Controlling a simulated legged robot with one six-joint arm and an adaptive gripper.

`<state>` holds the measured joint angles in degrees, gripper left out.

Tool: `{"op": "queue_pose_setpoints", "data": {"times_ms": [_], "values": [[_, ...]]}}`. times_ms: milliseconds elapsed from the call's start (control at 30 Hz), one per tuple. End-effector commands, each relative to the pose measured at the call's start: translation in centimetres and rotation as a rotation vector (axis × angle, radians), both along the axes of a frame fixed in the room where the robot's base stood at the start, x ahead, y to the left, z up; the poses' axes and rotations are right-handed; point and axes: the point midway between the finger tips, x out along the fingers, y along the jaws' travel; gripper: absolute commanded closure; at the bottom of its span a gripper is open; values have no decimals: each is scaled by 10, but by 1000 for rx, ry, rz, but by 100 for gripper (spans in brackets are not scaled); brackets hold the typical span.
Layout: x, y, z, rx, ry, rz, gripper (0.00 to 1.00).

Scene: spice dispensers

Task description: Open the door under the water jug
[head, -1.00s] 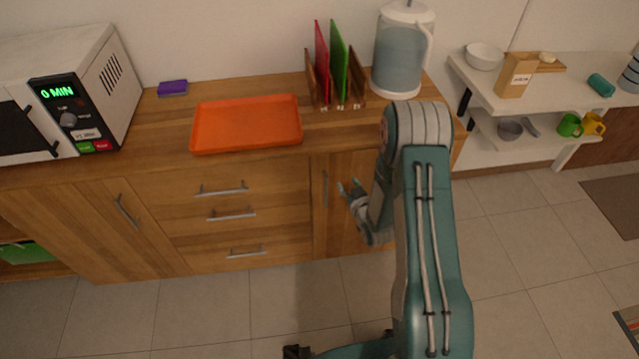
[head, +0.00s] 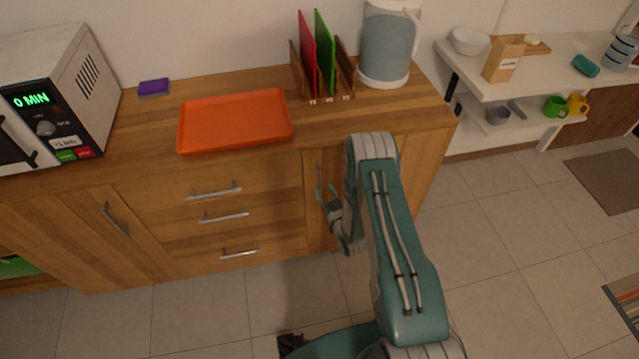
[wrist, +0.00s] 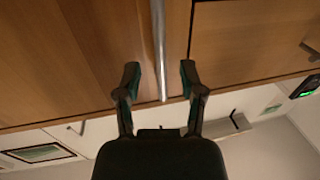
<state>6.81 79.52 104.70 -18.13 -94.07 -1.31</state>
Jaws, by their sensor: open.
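The water jug (head: 388,45) stands on the right end of the wooden counter in the head view. Below it is a wooden cabinet door, partly hidden behind my arm. Its upright metal handle (head: 319,181) is near the door's left edge. My gripper (head: 327,193) is open in front of the door, close to the handle. In the wrist view the handle (wrist: 159,50) runs down between the two spread fingers of my gripper (wrist: 160,78), apart from both. The door (wrist: 110,45) looks shut.
Three drawers with handles (head: 224,216) are left of the door. An orange tray (head: 235,121), a rack with red and green boards (head: 325,60) and a microwave (head: 60,95) stand on the counter.

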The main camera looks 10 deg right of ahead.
Motion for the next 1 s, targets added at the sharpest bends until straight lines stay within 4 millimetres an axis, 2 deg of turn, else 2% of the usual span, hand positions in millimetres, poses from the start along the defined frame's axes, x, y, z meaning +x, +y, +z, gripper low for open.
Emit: {"op": "queue_pose_setpoints", "data": {"times_ms": [100,233,567,700,1000], "values": [[19,4,0,-2,-2,1,49],[31,6,0,0,-1,0,49],[35,7,0,0,0,0,49],[35,7,0,0,1,0,100],[35,7,0,0,1,0,100]]}}
